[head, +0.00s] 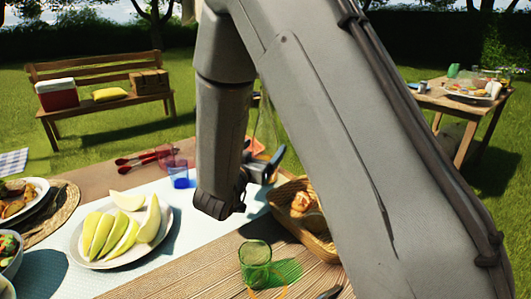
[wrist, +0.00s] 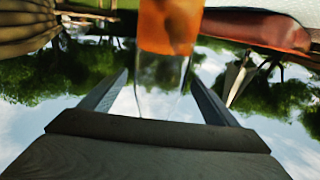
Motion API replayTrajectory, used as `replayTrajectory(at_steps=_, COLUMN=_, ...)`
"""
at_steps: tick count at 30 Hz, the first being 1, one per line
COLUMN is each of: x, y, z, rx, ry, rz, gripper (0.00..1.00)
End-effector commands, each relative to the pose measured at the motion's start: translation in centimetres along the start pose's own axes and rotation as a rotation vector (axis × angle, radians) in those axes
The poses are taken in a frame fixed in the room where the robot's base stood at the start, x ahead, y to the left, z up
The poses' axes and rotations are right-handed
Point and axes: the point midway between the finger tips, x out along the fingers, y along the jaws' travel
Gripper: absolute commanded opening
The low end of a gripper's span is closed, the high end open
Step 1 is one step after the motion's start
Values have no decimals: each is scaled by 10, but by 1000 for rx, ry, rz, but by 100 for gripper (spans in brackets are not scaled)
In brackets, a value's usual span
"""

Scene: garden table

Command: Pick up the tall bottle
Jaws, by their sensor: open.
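The tall bottle shows in the wrist view as clear glass with an orange part (wrist: 168,26) at the top of the picture. Its clear end reaches down between the two fingers of my gripper (wrist: 160,92), with a gap on both sides. The fingers are open and hold nothing. In the head view, the clear bottle (head: 265,128) is partly hidden behind my arm, and my gripper (head: 265,165) is beside its lower part. The bottle's base is hidden in the head view.
A wicker bread basket (head: 287,217) lies right of my gripper. A blue glass (head: 180,180) and a red glass (head: 166,155) stand to its left. A plate (head: 85,258) of melon slices and a green glass (head: 254,264) are nearer. My arm hides much of the table's right side.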

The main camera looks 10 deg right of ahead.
Motion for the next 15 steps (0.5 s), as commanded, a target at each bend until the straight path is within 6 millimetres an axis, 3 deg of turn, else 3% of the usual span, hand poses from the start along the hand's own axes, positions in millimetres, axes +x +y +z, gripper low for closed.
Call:
replayTrajectory(at_steps=6, x=22, y=1, z=0, rx=1, ry=0, rz=2, gripper=82)
replayTrajectory(at_steps=13, x=23, y=2, z=0, rx=1, ry=0, rz=3, gripper=82)
replayTrajectory(at_steps=15, x=23, y=2, z=0, rx=1, ry=0, rz=3, gripper=71)
